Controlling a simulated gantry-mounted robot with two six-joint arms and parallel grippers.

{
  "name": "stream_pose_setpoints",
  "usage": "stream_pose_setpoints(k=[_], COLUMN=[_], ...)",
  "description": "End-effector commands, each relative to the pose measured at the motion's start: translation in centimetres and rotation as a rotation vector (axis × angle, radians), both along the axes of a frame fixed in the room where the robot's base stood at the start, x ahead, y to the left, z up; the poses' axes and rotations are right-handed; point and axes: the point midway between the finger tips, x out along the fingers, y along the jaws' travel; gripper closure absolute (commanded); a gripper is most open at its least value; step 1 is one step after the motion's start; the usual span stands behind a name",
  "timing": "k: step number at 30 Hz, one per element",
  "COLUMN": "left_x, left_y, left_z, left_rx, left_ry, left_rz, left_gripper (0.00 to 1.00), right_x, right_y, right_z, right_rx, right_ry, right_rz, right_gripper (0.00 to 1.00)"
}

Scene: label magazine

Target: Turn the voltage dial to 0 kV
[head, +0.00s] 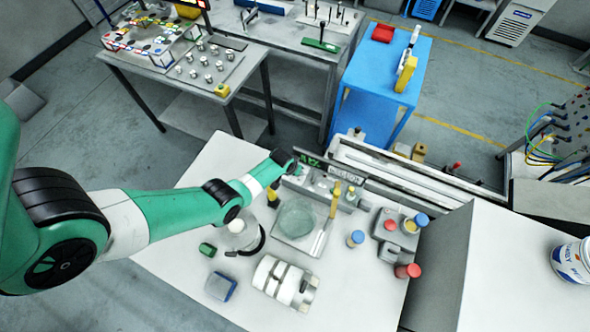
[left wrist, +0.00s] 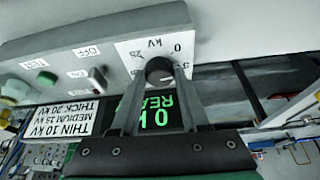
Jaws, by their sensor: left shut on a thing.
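The dark round voltage dial (left wrist: 158,66) sits on a white scale plate (left wrist: 168,47) marked kV, with 0 and 25 legible, in the left wrist view. My left gripper (left wrist: 157,78) is shut on the dial, one finger on each side. The dial's pointer is hidden or too small to read. A green display (left wrist: 160,112), upside down and partly covered by the fingers, shows 0 k and part of READY. In the head view my left arm (head: 215,195) reaches the grey control panel (head: 322,187) at the bench's back; the fingertips are hard to see. My right gripper is not in view.
Beside the dial are an OFF label (left wrist: 87,50), a green button (left wrist: 47,78) and a thickness-voltage card (left wrist: 62,120). On the bench (head: 180,240) stand a glass dish (head: 297,218), a blue-capped bottle (head: 355,238) and a white cylinder device (head: 283,280).

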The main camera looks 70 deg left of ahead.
Motion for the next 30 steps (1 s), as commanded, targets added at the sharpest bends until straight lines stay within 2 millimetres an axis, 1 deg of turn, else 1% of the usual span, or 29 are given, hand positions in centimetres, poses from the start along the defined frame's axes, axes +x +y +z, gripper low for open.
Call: stream_pose_setpoints(k=[1,9,18,24,30], left_x=[0.1,0.2,0.3,0.4,0.4], left_y=[-0.1,-0.2,-0.2,-0.2,-0.2], left_z=[-0.2,-0.1,0.0,-0.1,0.0], left_rx=[0.002,0.002,0.002,0.001,-0.001], left_ry=[-0.001,0.0,0.001,0.0,-0.001], left_rz=[0.038,0.292,0.524,0.62,0.666], left_gripper=[1.0,1.0,1.0,1.0,1.0], right_x=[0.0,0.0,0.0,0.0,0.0], right_y=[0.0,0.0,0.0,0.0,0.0], right_z=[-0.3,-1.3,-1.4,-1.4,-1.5], right_rx=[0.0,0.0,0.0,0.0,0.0], right_ry=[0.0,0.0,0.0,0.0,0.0], right_rz=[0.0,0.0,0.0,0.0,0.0], right_gripper=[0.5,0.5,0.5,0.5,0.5])
